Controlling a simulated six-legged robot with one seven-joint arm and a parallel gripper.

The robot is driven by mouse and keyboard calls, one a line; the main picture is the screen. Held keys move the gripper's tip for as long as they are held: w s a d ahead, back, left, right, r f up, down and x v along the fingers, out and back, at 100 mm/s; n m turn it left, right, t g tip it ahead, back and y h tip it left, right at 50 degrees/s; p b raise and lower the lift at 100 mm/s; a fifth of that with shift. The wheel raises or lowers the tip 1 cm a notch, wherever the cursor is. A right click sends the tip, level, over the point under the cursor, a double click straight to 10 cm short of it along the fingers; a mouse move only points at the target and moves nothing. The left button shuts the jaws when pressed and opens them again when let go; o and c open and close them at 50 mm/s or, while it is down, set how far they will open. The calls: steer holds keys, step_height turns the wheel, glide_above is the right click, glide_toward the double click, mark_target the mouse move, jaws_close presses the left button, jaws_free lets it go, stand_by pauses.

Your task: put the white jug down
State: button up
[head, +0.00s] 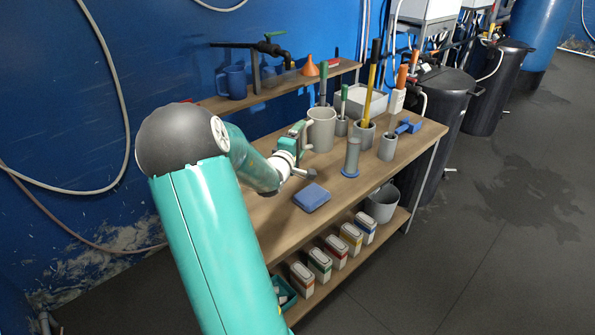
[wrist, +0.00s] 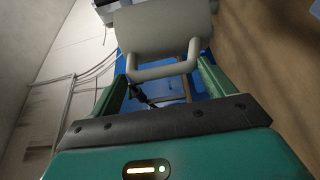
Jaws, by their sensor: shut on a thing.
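The white jug (head: 321,131) is pale grey-white and looks upright at the middle of the wooden workbench (head: 262,222). I cannot tell whether its base touches the bench top. My gripper (head: 303,136) is to the left of the jug, shut on its handle. In the wrist view the jug (wrist: 165,32) fills the top middle, its handle (wrist: 163,70) between the two green fingers of my gripper (wrist: 160,85). The jug's far side is hidden.
A blue block (head: 311,198) lies on the bench in front. A grey cylinder on a blue base (head: 351,158), a holder with a yellow-handled tool (head: 365,133) and a grey cup (head: 388,147) stand right of the jug. A shelf behind holds a blue jug (head: 232,82) and orange funnel (head: 310,67).

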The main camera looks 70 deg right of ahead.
mark_target(314, 142)
steer(key=shift+m+g, duration=0.3)
steer(key=shift+g, duration=0.1)
steer(key=s+f, duration=0.1)
steer(key=s+d+f, duration=0.1)
steer(key=f, duration=0.1)
steer(key=shift+s, duration=0.35)
steer(key=shift+w+d+f, duration=0.15)
steer(key=shift+w+f, duration=0.05)
steer(key=shift+w, duration=0.05)
steer(key=w+d+f, duration=0.1)
steer(key=w+f, duration=0.3)
steer(key=w+d+f, duration=0.1)
steer(key=w+f, duration=0.3)
steer(key=w+d+f, duration=0.1)
steer(key=w+f, duration=0.3)
steer(key=shift+w+d+f, duration=0.3)
steer(key=shift+w+d, duration=0.05)
steer(key=o, duration=1.3)
steer(key=shift+f, duration=0.15)
steer(key=shift+c, duration=0.2)
